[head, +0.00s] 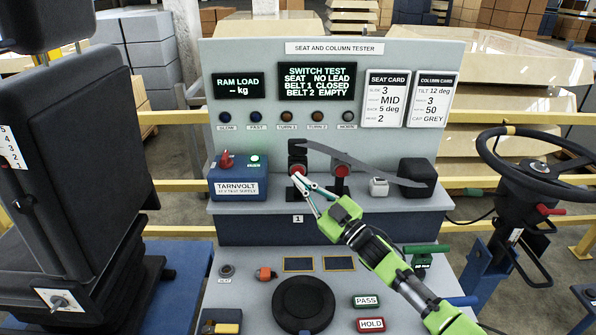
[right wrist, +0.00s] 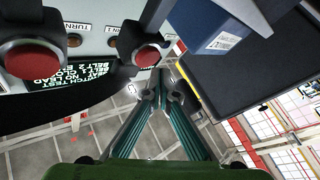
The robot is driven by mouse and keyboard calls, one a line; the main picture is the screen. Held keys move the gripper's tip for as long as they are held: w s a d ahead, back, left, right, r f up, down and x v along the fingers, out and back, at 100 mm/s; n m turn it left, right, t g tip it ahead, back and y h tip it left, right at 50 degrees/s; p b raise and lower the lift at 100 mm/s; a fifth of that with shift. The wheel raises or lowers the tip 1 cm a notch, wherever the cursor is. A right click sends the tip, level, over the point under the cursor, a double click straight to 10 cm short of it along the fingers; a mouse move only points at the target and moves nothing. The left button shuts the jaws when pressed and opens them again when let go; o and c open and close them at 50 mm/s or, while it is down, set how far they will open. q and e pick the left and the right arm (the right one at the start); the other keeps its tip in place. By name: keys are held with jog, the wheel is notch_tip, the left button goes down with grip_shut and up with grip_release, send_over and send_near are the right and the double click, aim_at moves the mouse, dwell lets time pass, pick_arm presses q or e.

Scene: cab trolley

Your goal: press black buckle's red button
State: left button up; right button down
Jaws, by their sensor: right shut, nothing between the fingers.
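Two dark buckles with red buttons stand on the tester's shelf. The left one, behind the "1" label, is a black buckle (head: 297,147) with a red button (head: 297,169). The other buckle's red button (head: 341,171) is to its right. My right gripper (head: 297,177) is shut and empty, its fingertips at the left buckle's button. In the right wrist view, where the picture is upside down, the near red button (right wrist: 146,56) is just beside the fingertips (right wrist: 160,76); I cannot tell whether they touch. The other button (right wrist: 35,60) is farther left. My left gripper is out of view.
The screen (head: 317,82) reads belt 1 closed, belt 2 empty. A grey strap (head: 365,164) runs from the left buckle toward a black block (head: 417,178). A blue supply box (head: 238,178) stands left of the buckles. A seat (head: 70,170) and steering wheel (head: 540,163) flank the tester.

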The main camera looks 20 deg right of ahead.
jog(key=s+p, duration=0.1)
jog(key=s+a+p, duration=0.1)
jog(key=s, duration=0.1)
jog(key=s+p, duration=0.1)
jog(key=shift+s+a, duration=0.25)
jog(key=shift+s, duration=0.15)
dwell(0.6)
